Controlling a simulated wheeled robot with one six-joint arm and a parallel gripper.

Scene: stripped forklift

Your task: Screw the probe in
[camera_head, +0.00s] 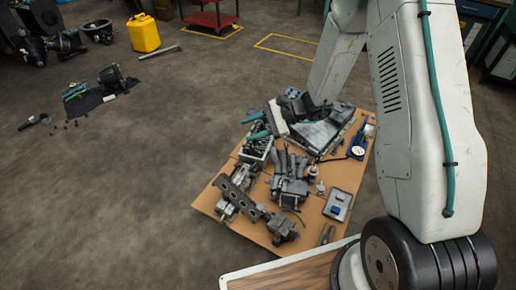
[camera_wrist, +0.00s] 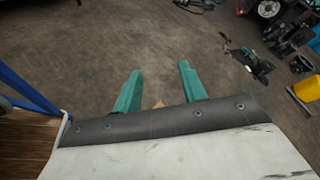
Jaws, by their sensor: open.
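My gripper (camera_head: 246,130) has two teal fingers that point left above the parts on a cardboard sheet (camera_head: 208,197). In the wrist view my gripper (camera_wrist: 160,67) is open, with nothing between its fingers and bare floor beyond. I cannot single out the probe. A dark metal assembly with pipe-like stubs (camera_head: 290,188) lies mid-sheet. Small upright pieces (camera_head: 320,187) stand to its right. A blue tool with a white round face (camera_head: 357,149) lies at the sheet's right. My gripper hides part of the back of the sheet.
A bin of parts (camera_head: 257,152), a perforated metal bar (camera_head: 238,195) and a shallow grey tray (camera_head: 338,204) also crowd the sheet. A dark mat with tools (camera_head: 100,95), a yellow canister (camera_head: 143,33) and a red cart (camera_head: 210,18) are further off.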

